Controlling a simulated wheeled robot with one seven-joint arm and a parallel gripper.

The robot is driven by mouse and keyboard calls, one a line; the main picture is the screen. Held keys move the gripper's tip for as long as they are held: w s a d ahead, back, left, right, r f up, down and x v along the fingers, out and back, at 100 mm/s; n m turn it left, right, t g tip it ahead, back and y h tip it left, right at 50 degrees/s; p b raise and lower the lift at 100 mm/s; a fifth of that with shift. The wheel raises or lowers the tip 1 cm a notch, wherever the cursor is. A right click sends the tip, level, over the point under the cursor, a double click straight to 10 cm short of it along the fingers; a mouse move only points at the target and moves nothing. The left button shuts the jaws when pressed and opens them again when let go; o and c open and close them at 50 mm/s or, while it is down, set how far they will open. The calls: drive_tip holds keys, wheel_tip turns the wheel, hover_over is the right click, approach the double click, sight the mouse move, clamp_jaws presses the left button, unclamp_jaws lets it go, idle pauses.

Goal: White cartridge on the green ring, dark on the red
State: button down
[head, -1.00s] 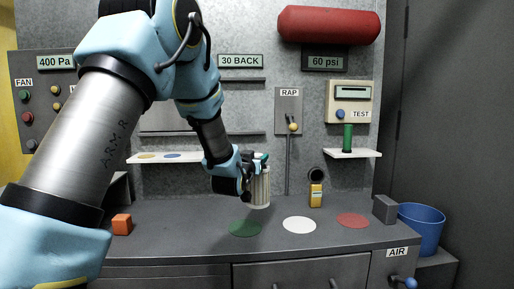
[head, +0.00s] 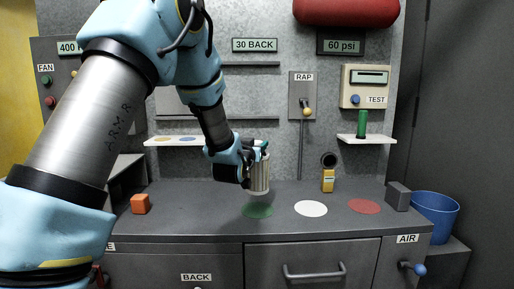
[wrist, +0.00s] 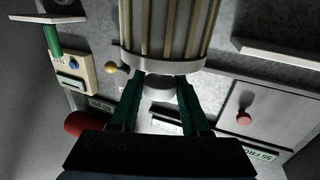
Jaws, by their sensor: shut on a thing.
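My gripper (head: 252,152) is shut on the pale, pleated white cartridge (head: 259,176). It holds the cartridge upright by its top, above the counter and over the green ring (head: 257,211), which shows as a flat green disc; a gap shows between them. In the wrist view the green fingers (wrist: 160,92) close on a knob at the cartridge's end, and the cartridge (wrist: 170,28) fills the top middle. The red ring (head: 364,206) lies bare at the right of the counter. I see no dark cartridge in these frames.
A white disc (head: 310,208) lies bare between green and red. An orange cube (head: 140,204) is at left. A yellow object (head: 327,181) stands behind the white disc. A grey block (head: 398,196) and blue bin (head: 435,216) are at right. A green cylinder (head: 362,124) stands on a shelf.

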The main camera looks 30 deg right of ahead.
sight(257, 167)
drive_tip(key=shift+f+b, duration=2.9)
drive_tip(key=shift+f, duration=0.3)
drive_tip(key=shift+f+b, duration=0.6)
drive_tip(key=shift+c, duration=1.5)
unclamp_jaws()
drive_tip(key=shift+a+f, duration=0.1)
drive_tip(key=b+v, duration=0.2)
drive_tip(key=v, duration=0.8)
drive_tip(key=shift+s+a, duration=0.15)
drive_tip(key=shift+s, duration=0.1)
